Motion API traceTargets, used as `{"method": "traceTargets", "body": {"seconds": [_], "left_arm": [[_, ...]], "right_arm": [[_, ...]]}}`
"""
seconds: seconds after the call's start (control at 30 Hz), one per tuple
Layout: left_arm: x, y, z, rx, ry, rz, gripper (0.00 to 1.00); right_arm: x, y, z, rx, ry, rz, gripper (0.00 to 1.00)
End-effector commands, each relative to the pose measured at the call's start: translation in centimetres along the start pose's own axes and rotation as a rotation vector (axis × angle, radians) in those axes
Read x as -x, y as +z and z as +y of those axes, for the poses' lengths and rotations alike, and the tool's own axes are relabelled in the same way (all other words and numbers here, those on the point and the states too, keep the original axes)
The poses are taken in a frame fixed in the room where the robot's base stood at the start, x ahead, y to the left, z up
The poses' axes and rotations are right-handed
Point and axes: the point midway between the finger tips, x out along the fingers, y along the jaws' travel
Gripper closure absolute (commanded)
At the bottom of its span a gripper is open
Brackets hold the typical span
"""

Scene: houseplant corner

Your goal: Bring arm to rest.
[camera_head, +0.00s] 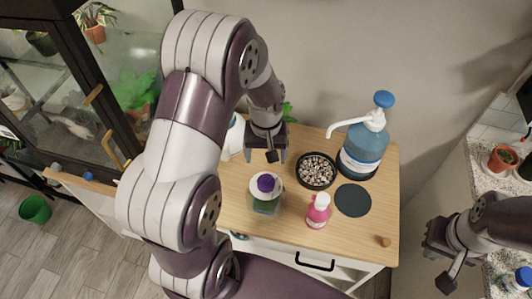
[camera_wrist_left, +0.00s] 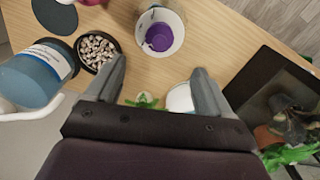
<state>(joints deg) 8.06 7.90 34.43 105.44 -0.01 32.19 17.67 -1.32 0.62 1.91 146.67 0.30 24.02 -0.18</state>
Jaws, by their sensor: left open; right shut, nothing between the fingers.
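My left arm comes in from the bottom left of the head view and bends over the wooden cabinet top. My left gripper (camera_head: 267,158) points down above the top, behind the white cup (camera_head: 259,191) with a purple piece (camera_head: 266,183) in it. In the left wrist view its two fingers (camera_wrist_left: 160,68) are spread with nothing between them, and the white cup (camera_wrist_left: 176,47) lies beyond the fingertips. My right gripper (camera_head: 441,265) is at the right, beyond the cabinet top's right edge. It is shut and holds nothing.
A blue pump bottle (camera_head: 363,149), a pebble bowl (camera_head: 316,170), a dark round mat (camera_head: 353,200) and a pink bottle (camera_head: 318,213) stand right of my left gripper. A glass cabinet (camera_head: 112,50) is at the left. A speckled counter (camera_head: 486,178) with a potted plant (camera_head: 502,158) is at the right.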

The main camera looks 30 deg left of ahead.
Motion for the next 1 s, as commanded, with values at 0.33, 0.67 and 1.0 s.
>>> {"method": "traceTargets", "body": {"seconds": [0.33, 0.67, 1.0], "left_arm": [[-0.4, 0.7, -0.2, -0.066, -0.002, -0.006, 0.18], [4.3, 10.2, 0.0, -0.444, 0.021, 0.083, 0.18], [5.1, 10.4, 0.6, -0.466, 0.029, 0.113, 0.18]], "right_arm": [[0.0, 0.0, 0.0, 0.0, 0.0, 0.0, 1.0], [-0.9, 0.1, 0.0, 0.0, 0.0, 0.0, 1.0], [-1.0, 0.1, 0.0, 0.0, 0.0, 0.0, 1.0]]}}
